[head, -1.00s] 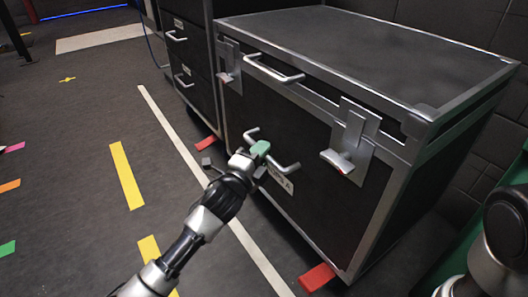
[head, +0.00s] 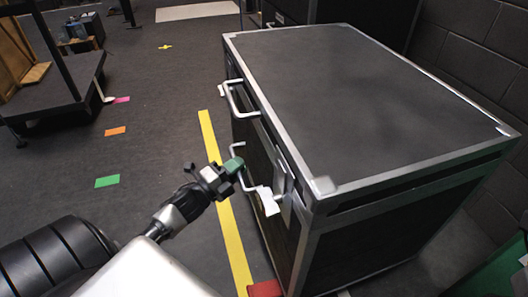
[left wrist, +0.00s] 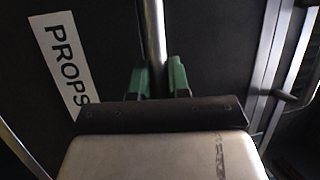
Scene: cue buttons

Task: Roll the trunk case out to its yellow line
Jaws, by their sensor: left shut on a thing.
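The trunk case (head: 370,95) is a big black box with silver edges, on the right in the head view. Its front is close beside the long yellow line (head: 222,190) on the floor. I cannot tell whether its lower edge touches the line. My left gripper (head: 234,166) is shut on the lower front handle (head: 238,151), with green fingertips around the bar. The left wrist view shows the fingers (left wrist: 158,80) on either side of the metal bar (left wrist: 153,35), beside a "PROPS" label (left wrist: 58,60). My right gripper is not in view.
A red block (head: 265,289) is at the case's near front corner. Green (head: 107,181) and orange (head: 115,131) floor marks lie to the left. A dark platform (head: 55,90) stands at far left. A block wall (head: 480,60) is behind the case. The floor left of the line is open.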

